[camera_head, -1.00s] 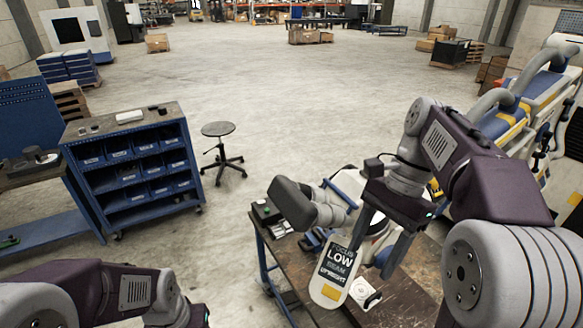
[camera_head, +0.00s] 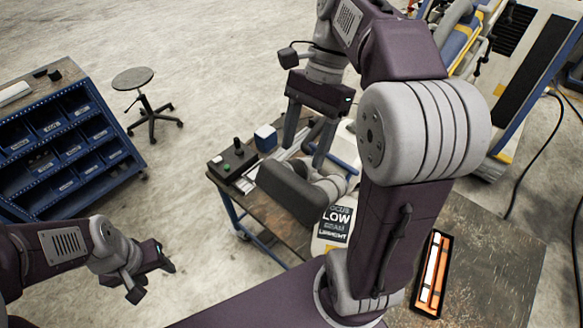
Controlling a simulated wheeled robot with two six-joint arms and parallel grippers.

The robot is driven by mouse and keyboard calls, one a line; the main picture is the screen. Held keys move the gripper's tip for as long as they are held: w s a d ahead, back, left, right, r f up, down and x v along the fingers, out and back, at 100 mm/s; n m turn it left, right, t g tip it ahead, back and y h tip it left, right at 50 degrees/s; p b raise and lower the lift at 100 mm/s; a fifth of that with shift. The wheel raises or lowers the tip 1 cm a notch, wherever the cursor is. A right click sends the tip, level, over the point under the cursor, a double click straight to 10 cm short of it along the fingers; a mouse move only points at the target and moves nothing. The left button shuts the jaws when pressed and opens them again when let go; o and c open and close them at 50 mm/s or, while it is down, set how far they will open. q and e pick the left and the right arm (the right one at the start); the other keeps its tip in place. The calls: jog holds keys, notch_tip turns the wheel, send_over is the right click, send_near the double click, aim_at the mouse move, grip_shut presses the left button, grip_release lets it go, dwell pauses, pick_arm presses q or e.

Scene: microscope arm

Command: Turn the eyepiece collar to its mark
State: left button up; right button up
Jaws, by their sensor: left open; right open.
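A lighter grey ringed part (camera_head: 328,187) joins the block to the body; I cannot tell whether this is the collar, and no mark is readable. My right gripper (camera_head: 304,154) is open, pointing down over the block and ringed part, with no clear contact. My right arm hides much of the microscope. My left gripper (camera_head: 153,280) is open and empty at lower left, away from the bench.
An open case with orange and white contents (camera_head: 433,275) lies on the right. A stool (camera_head: 133,79) and blue bin cabinet (camera_head: 62,150) stand left. Floor between is clear.

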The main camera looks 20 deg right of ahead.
aim_at(294, 161)
jog(key=x, duration=0.3)
jog(key=shift+s+a+f+p, duration=0.1)
jog(key=shift+f+p, duration=0.1)
jog(key=shift+p, duration=0.1)
jog(key=f, duration=0.1)
jog(key=w+a+f, duration=0.1)
jog(key=shift+w+a+f, duration=0.2)
jog(key=shift+a+f, duration=0.05)
jog(key=shift+f, duration=0.1)
jog(key=shift+w+a+f+p, duration=0.1)
jog(key=shift+a+f+p, duration=0.1)
jog(key=shift+f+p, duration=0.1)
jog(key=shift+s+f, duration=0.1)
jog(key=shift+s, duration=0.15)
jog(key=shift+s+d, duration=0.15)
jog(key=shift+s, duration=0.4)
jog(key=c, duration=0.3)
jog(key=shift+w, duration=0.35)
jog(key=c, duration=0.8)
jog(key=shift+s, duration=0.15)
pick_arm(q)
jog(key=shift+w+a+r, duration=0.25)
jog(key=shift+w+r, duration=0.2)
